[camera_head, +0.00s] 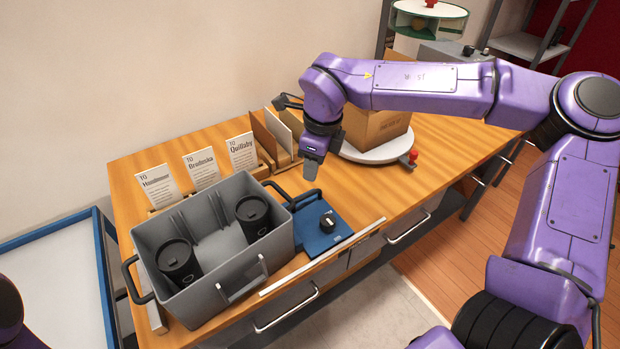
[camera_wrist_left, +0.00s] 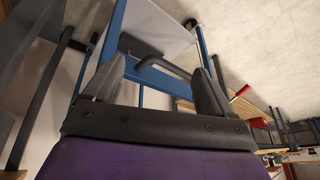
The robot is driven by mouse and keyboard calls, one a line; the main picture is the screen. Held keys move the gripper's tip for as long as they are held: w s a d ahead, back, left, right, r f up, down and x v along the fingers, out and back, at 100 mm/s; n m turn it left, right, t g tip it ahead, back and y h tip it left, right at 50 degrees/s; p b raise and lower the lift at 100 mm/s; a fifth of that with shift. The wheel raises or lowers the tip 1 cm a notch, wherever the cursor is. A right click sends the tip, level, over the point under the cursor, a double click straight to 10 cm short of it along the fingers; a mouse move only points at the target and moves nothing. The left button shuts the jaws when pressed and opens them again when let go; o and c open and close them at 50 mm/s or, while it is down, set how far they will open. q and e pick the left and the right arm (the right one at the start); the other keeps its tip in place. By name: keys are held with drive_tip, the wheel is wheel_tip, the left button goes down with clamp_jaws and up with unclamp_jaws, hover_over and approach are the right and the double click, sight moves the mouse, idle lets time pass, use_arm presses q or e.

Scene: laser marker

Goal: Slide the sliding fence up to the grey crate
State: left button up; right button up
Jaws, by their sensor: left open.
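The grey crate (camera_head: 270,262) stands on the wooden table at the left and holds two black lidded cups. My left gripper (camera_wrist_left: 158,78) is open and empty in the left wrist view, away from the fence.
Upright cards (camera_head: 200,170) and wooden dividers (camera_head: 277,135) stand along the back. A cardboard box (camera_head: 378,128) sits on a white round turntable (camera_head: 380,152) to the right. A white strip (camera_head: 325,256) runs along the front edge. A blue-framed surface (camera_head: 60,285) lies left of the table.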

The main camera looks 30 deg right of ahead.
sight(309, 193)
drive_tip(key=f+m, duration=0.3)
drive_tip(key=m, duration=0.5)
drive_tip(key=w+f+m+p, duration=0.1)
drive_tip(key=f+m, duration=0.3)
drive_tip(key=m, duration=0.5)
drive_tip(key=w+f+m+p, duration=0.1)
drive_tip(key=f+m, duration=0.2)
drive_tip(key=m, duration=0.5)
drive_tip(key=shift+w+d+f+m, duration=0.25)
drive_tip(key=shift+m, duration=0.05)
clamp_jaws()
